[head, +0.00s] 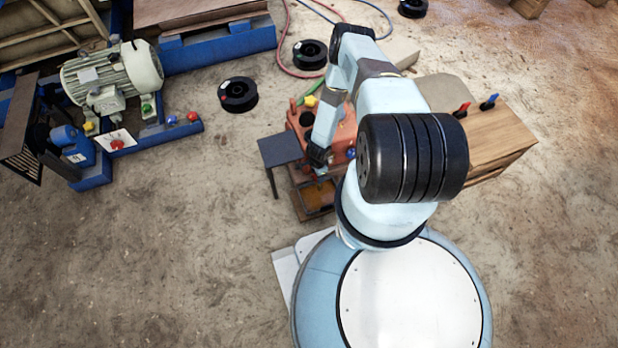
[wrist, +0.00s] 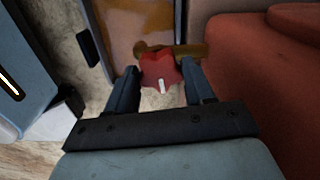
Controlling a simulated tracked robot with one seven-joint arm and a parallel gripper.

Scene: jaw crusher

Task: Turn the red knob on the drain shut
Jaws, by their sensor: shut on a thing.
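The red knob (wrist: 161,70) shows in the wrist view as a star-shaped handle with a white mark pointing toward my gripper. A brass-coloured drain pipe (wrist: 190,51) lies just behind it. My gripper (wrist: 164,83) has one finger on each side of the knob and is shut on it. In the head view my gripper (head: 318,158) is low at the side of the orange-red machine (head: 343,134). The knob is hidden there.
The orange-red casing fills the right of the wrist view, close to my gripper. A small dark table (head: 280,150) stands to the left in the head view. A wooden crate (head: 497,143) stands to the right. Open ground lies at the lower left.

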